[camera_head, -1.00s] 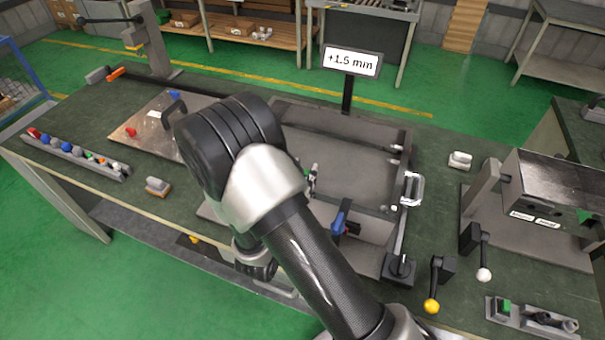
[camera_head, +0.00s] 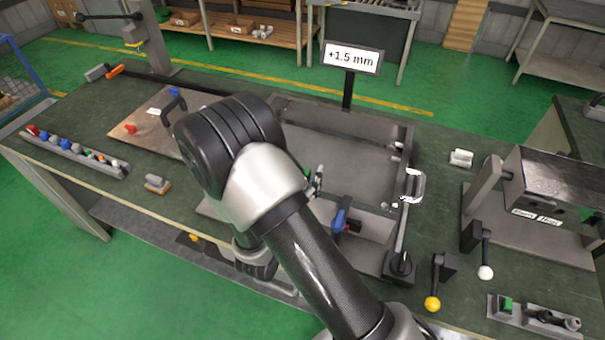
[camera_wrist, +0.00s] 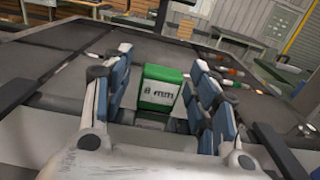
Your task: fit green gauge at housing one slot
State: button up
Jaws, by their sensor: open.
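The green gauge (camera_wrist: 160,88) is a small upright block with a white label reading "8 mm" in the wrist view. My gripper (camera_wrist: 158,92) is open, with its blue-padded fingers on either side of the gauge. Small gaps seem to show, but contact is hard to judge. In the head view my arm covers most of the gripper; a small green patch (camera_head: 307,172) shows beside my wrist. I cannot tell which slot belongs to housing one.
A grey framed fixture (camera_head: 408,150) surrounds a dark plate, with a "+1.5 mm" sign (camera_head: 351,58) behind. A blue-handled clamp (camera_head: 340,218) stands at its front. Yellow-knob (camera_head: 432,303) and white-knob (camera_head: 486,272) levers stand to the right. A rack of coloured pieces (camera_head: 75,153) lies left.

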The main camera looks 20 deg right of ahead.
jog(key=shift+a, duration=0.1)
jog(key=v, duration=1.2)
